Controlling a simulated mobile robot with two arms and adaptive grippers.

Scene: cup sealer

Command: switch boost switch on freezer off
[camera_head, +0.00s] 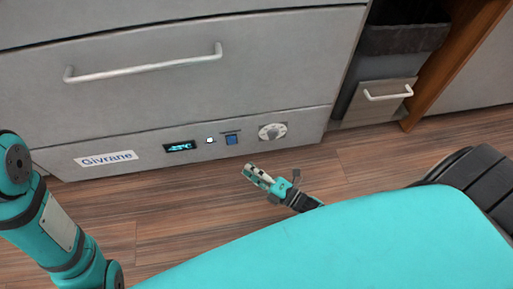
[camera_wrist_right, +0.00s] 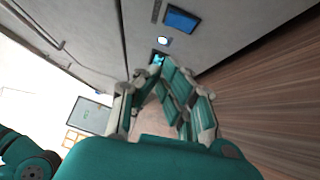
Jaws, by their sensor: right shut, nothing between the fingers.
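The freezer (camera_head: 190,95) is a grey front with a drawer above and a control strip below. The strip carries a blue square switch (camera_head: 232,139), which also shows at the top of the right wrist view (camera_wrist_right: 182,19). I cannot tell its on or off state. A small white round button or light (camera_head: 210,140) sits just left of it. My right gripper (camera_head: 250,171) is shut and empty, below and slightly right of the blue switch in the head view, apart from it. Its fingers fill the middle of the right wrist view (camera_wrist_right: 152,74). My left gripper is out of view.
Left of the switch are a lit display (camera_head: 180,146) and a Givrane label (camera_head: 107,159); right of it is a round dial (camera_head: 272,131). A long drawer handle (camera_head: 145,67) juts out above. Wooden floor (camera_head: 180,200) lies bare before the freezer.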

